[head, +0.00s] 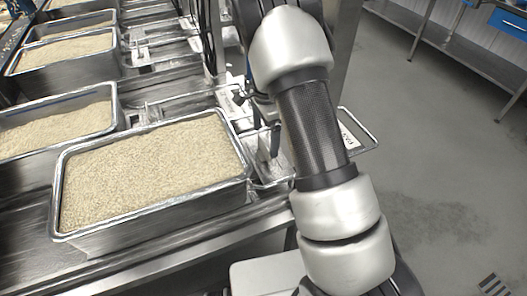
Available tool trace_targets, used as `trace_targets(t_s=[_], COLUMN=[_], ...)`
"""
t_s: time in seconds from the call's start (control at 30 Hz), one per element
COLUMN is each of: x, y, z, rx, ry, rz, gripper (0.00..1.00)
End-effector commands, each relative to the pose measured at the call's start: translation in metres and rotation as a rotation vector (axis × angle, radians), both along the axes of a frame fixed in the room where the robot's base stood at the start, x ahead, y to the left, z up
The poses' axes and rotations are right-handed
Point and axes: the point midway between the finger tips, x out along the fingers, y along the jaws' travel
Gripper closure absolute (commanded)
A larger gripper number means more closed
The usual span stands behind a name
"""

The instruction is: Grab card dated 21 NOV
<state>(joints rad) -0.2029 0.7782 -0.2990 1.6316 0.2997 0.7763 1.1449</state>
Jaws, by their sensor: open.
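A white card (229,104) with small dark print lies just behind the front rice tray, partly hidden by dark parts of my gripper. Another white card (348,136) with dark print stands in a wire frame right of my arm, its left side hidden by the arm. I cannot read a date on either card. My gripper (257,119) is open, its dark fingers pointing down between the front tray and my arm. It is close to the first card; I cannot tell whether it touches it. My forearm hides part of the gripper.
A steel tray full of rice (150,170) stands at the front left. Several more rice trays, including one at the left (55,125), stand behind it on the metal line. The grey floor (440,150) at right is open, with a steel bench (455,45) behind.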

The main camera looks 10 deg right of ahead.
Motion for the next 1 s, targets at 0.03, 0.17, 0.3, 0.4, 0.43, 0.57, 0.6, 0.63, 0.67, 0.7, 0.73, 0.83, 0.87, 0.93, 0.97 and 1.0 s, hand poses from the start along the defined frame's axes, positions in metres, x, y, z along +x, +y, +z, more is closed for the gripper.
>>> trace_targets(t_s=[0.03,0.17,0.3,0.4,0.43,0.57,0.6,0.63,0.67,0.7,0.73,0.83,0.87,0.93,0.97,1.0], x=[0.0,0.0,0.0,0.001,0.001,0.001,0.001,0.001,0.001,0.001,0.001,0.001,0.001,0.001,0.001,0.001], y=[0.001,0.004,0.005,0.005,0.005,0.006,0.006,0.006,0.006,0.006,0.006,0.006,0.006,0.006,0.006,0.006], z=[-0.004,-0.021,-0.043,-0.05,-0.05,-0.05,-0.05,-0.05,-0.05,-0.05,-0.05,-0.05,-0.05,-0.05,-0.05,-0.05], rx=[0.001,0.0,-0.001,0.0,0.0,0.0,0.0,0.0,0.0,0.0,0.0,0.0,0.0,0.0,0.0,0.0], ry=[0.002,0.003,0.004,0.002,0.001,0.0,0.001,0.001,0.001,0.001,0.001,0.001,0.001,0.001,0.001,0.001], rz=[0.0,0.001,0.0,-0.001,-0.001,0.0,0.0,0.0,0.0,0.0,0.0,0.0,0.0,0.0,0.0,0.0], gripper=[0.04,0.04,0.04,0.04,0.04,0.04,0.04,0.09,0.14,0.21,0.26,0.43,0.47,0.48,0.48,0.48])
